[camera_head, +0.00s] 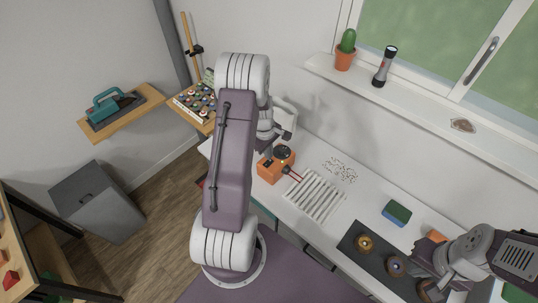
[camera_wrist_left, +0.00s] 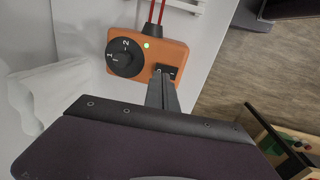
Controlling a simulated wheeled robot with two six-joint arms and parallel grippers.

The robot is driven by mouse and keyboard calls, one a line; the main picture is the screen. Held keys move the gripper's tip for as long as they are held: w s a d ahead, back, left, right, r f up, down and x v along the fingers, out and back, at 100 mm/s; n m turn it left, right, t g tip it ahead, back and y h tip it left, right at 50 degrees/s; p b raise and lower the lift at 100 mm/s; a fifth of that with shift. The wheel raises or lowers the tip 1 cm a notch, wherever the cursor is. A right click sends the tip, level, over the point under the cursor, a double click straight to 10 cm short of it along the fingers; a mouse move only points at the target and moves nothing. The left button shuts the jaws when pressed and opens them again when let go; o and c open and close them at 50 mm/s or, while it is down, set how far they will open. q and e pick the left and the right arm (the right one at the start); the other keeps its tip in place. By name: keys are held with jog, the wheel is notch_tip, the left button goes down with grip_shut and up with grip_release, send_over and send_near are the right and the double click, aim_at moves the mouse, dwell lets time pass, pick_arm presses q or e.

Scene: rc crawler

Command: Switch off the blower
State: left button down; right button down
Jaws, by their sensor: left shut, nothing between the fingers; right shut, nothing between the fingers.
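An orange control box (camera_head: 268,172) stands on the white worktop beside my left arm. In the left wrist view the orange box (camera_wrist_left: 150,58) shows a black dial (camera_wrist_left: 124,58) marked 1 and 2, a lit green lamp (camera_wrist_left: 146,45) and a black rocker switch (camera_wrist_left: 166,70). Red cables (camera_wrist_left: 157,12) leave it. My left gripper (camera_wrist_left: 163,80) is shut, its tips at the rocker's edge; I cannot tell whether they touch. In the head view its tips are hard to make out. My right gripper (camera_head: 427,289) is shut and empty at the lower right.
A white slatted rack (camera_head: 314,195) lies beside the box. A blue and green sponge (camera_head: 397,212) and a dark mat (camera_head: 352,234) with brass-coloured pieces are further right. A cactus pot (camera_head: 345,59) and a flashlight (camera_head: 385,66) stand on the sill.

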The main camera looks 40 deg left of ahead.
aim_at(268, 163)
pick_arm(q)
notch_tip(268, 163, down, 2)
jog(key=shift+w+f, duration=0.15)
jog(key=shift+f, duration=0.05)
jog(key=shift+f, duration=0.1)
